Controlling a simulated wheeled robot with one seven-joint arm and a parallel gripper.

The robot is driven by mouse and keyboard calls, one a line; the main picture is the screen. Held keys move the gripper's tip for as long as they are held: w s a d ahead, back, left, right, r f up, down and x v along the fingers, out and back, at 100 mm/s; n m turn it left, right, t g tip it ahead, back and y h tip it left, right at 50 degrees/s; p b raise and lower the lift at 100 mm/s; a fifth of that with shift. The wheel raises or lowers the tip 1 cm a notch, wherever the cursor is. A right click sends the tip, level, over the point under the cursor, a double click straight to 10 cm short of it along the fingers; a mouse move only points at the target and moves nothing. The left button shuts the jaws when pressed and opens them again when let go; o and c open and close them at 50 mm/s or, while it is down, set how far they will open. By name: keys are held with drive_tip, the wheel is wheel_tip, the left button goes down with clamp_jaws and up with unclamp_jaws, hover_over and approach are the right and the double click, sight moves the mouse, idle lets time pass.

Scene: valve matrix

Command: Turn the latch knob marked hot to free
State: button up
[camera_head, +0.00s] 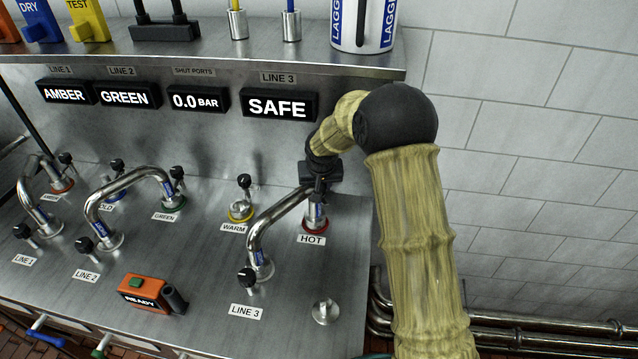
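The port marked HOT (316,222) has a red ring at its base and stands at the right of the steel panel. Its label (312,239) lies just in front of it. A bent steel pipe runs from the LINE 3 port (262,268) to the HOT port. My gripper (318,183) is at the top of the HOT port, right where its latch knob would be. The gripper and wrist cover the knob, so its position is hidden. The finger gap is too small and dark to tell whether it is open or shut.
The LINE 3 display (279,105) reads SAFE. The WARM port (240,212) with a black knob stands left of HOT. Other bent pipes (127,185) stand further left. An orange READY box (146,293) sits in front. A shelf (250,58) overhangs the back.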

drive_tip(key=shift+r+n+p, duration=0.1)
drive_tip(key=shift+n+p, duration=0.4)
drive_tip(key=shift+n, duration=0.2)
drive_tip(key=shift+n+y, duration=0.4)
drive_tip(key=shift+n, duration=0.1)
drive_tip(key=o, duration=1)
drive_tip(key=v, duration=0.7)
drive_tip(key=shift+s+r, duration=0.1)
drive_tip(key=shift+r, duration=0.05)
